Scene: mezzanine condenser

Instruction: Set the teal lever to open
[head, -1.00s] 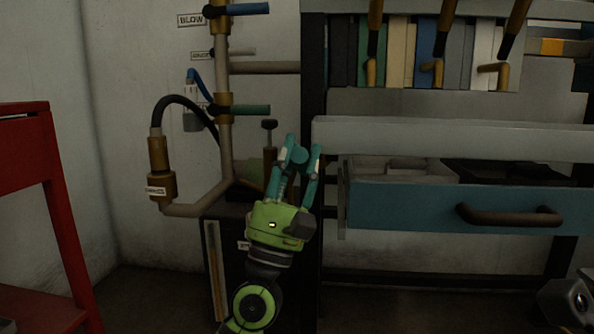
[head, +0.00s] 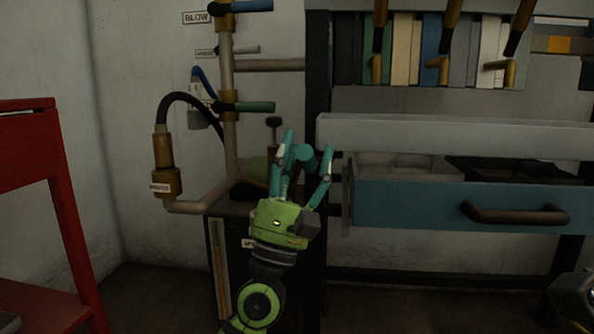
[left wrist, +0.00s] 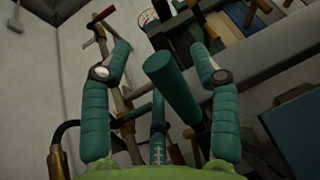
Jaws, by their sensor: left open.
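A blue lever (head: 250,6) and a grey lever (head: 240,49) sit higher on the pipe. A black hose (head: 183,97) loops at the left. A blue drawer (head: 410,205) with a dark handle is at the right. A red stand (head: 62,215) is at far left.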

